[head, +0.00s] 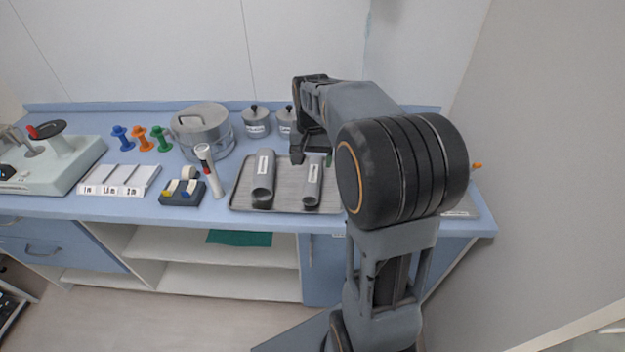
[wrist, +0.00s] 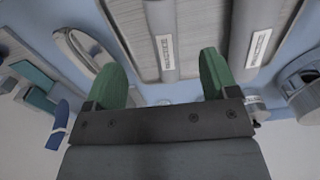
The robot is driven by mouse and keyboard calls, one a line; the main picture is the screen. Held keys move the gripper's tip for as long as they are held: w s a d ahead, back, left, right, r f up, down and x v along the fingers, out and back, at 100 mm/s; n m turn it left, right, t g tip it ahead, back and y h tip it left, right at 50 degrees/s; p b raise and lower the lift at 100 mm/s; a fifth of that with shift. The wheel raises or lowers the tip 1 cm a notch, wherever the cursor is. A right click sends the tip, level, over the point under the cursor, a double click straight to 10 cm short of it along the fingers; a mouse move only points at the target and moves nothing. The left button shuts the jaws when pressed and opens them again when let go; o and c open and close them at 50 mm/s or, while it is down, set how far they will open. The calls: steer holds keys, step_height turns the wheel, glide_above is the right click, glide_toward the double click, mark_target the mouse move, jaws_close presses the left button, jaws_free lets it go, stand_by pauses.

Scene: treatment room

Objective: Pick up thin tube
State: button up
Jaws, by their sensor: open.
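The thin tube (head: 311,190) is a grey cylinder with a white label, lying on the right part of a ribbed metal tray (head: 284,203). A wider grey tube (head: 263,184) lies to its left. My gripper (head: 313,158) is open above the far end of the thin tube. In the wrist view, my gripper's green fingers (wrist: 160,60) are spread, and the thin tube (wrist: 160,35) shows in the gap between them. The wider tube (wrist: 255,38) is to the right there. No contact with the fingers shows, and the exact height above the tube cannot be told.
Two lidded canisters (head: 256,122) stand behind the tray, with a large lidded pot (head: 203,130) to their left. A rimmed oval dish (wrist: 82,52) is left of the thin tube in the wrist view.

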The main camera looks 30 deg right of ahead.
mark_target(311, 187)
steer(key=f, duration=0.8)
steer(key=shift+w+d, duration=0.2)
steer(key=shift+w, duration=0.1)
steer(key=shift+w+f, duration=0.15)
steer(key=shift+f, duration=2.8)
steer(key=c, duration=1.1)
steer(key=shift+r, duration=0.1)
